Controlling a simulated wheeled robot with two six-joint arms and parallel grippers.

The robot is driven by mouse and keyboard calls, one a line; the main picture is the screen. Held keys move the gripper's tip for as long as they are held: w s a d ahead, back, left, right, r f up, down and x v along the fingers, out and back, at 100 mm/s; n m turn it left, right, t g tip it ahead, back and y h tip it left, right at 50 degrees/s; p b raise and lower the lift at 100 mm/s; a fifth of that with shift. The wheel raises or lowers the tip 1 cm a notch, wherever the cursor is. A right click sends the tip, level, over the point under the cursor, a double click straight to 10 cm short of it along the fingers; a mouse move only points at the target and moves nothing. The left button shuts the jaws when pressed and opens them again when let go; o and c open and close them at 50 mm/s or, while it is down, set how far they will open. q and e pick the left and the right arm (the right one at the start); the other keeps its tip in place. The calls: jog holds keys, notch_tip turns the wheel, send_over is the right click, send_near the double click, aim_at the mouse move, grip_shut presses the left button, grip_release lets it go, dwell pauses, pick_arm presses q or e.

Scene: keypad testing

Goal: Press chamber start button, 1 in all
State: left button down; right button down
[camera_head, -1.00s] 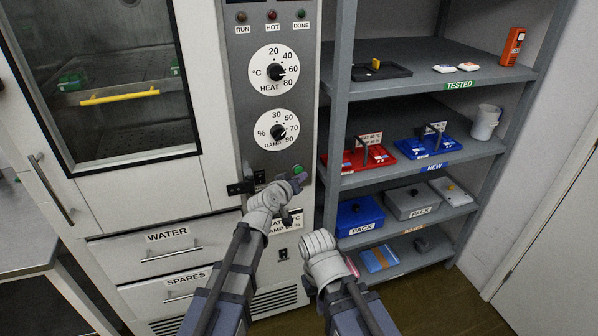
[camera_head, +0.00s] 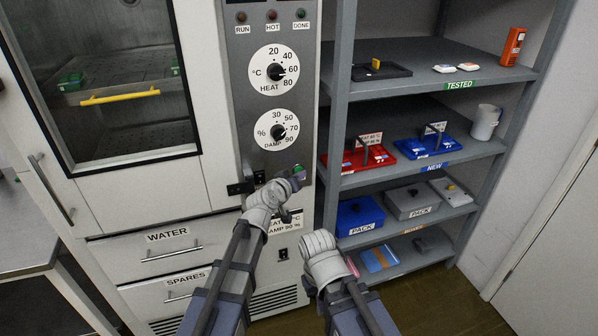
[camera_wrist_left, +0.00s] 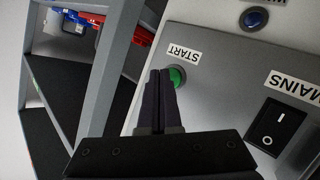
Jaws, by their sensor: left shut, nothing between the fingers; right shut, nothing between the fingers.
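The green start button (camera_wrist_left: 177,76) sits on the chamber's grey panel beside its START label (camera_wrist_left: 184,54) in the left wrist view. In the head view the green button (camera_head: 299,171) is partly covered by my left gripper (camera_head: 298,181). That gripper is shut and empty, and its fingertips (camera_wrist_left: 161,74) overlap the edge of the button in the wrist view. I cannot tell whether they touch it or whether it is pushed in. My right gripper (camera_head: 318,240) is shut and empty, low in front of the panel and shelf post.
The HEAT dial (camera_head: 275,70) and DAMP dial (camera_head: 277,131) are above the button. The MAINS switch (camera_wrist_left: 278,128) and a blue button (camera_wrist_left: 254,18) are near it in the wrist view. A grey shelf (camera_head: 420,88) with trays and boxes stands at the right.

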pick_arm(q)
jog(key=shift+w+a, duration=0.15)
jog(key=shift+w, duration=0.2)
dwell(0.7)
jog(key=shift+s, duration=0.1)
jog(key=shift+s+d, duration=0.25)
jog(key=shift+s, duration=0.4)
jog(key=s, duration=0.1)
jog(key=s+d, duration=0.1)
jog(key=s, duration=0.2)
jog(key=shift+s+d, duration=0.3)
jog(key=shift+s, duration=0.1)
jog(key=shift+f, duration=0.1)
dwell(0.6)
